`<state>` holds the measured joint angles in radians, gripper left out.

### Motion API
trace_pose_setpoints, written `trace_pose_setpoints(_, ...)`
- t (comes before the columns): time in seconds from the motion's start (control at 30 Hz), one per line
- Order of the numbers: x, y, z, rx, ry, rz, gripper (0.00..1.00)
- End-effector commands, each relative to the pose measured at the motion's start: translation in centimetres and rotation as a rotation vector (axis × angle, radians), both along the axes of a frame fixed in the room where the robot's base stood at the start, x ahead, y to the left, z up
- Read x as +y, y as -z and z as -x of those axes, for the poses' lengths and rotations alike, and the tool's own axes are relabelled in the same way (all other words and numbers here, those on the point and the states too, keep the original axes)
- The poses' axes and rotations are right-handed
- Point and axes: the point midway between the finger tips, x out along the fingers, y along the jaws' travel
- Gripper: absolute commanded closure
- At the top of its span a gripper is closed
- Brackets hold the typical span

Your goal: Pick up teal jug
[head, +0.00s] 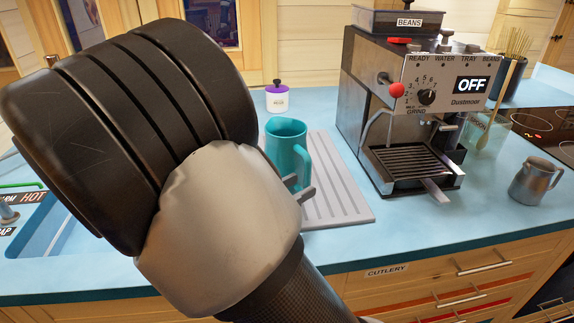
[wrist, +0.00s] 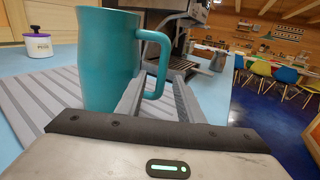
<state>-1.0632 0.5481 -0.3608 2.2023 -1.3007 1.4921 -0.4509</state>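The teal jug (head: 287,148) stands upright on a grey ridged drying mat (head: 340,196) on the blue counter. In the wrist view the jug (wrist: 108,60) is close in front, with its handle on the right. My gripper (wrist: 158,88) reaches toward the handle, and its two fingers look apart, with the lower part of the handle between or just beyond them. I cannot tell whether they touch it. In the head view my arm hides most of the gripper; only the fingertips (head: 300,190) show beside the jug.
A coffee machine (head: 415,110) stands right of the mat, with a metal pitcher (head: 535,182) further right. A small white pot with a purple lid (head: 277,97) stands behind the jug. A sink (head: 50,225) is at the left. The counter's front strip (head: 430,225) is clear.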

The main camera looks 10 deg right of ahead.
Motion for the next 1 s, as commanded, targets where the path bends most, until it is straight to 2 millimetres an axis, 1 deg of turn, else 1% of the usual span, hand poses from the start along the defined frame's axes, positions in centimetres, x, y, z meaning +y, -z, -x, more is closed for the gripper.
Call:
trace_pose_setpoints(0.03, -0.9, 0.6, -0.3, -0.001, 0.005, 0.001, 0.66)
trace_pose_setpoints(0.07, -1.3, 0.7, -0.4, -0.001, 0.003, 0.001, 0.66)
trace_pose_setpoints(0.2, -2.8, 0.6, -1.4, -0.001, 0.002, -0.001, 0.66)
trace_pose_setpoints(0.3, -3.3, 0.5, -1.7, -0.001, 0.002, 0.001, 0.66)
trace_pose_setpoints(0.5, -3.3, 0.5, -1.7, -0.001, 0.001, 0.001, 0.66)
trace_pose_setpoints(0.57, -3.3, 0.5, -1.7, -0.001, 0.001, 0.001, 0.75)
trace_pose_setpoints(0.7, -3.3, 0.5, -1.7, -0.001, 0.001, 0.001, 0.98)
trace_pose_setpoints(0.73, -3.3, 0.5, -1.7, -0.001, 0.001, 0.001, 1.00)
trace_pose_setpoints(1.0, -3.3, 0.5, -1.7, 0.000, 0.001, 0.000, 1.00)
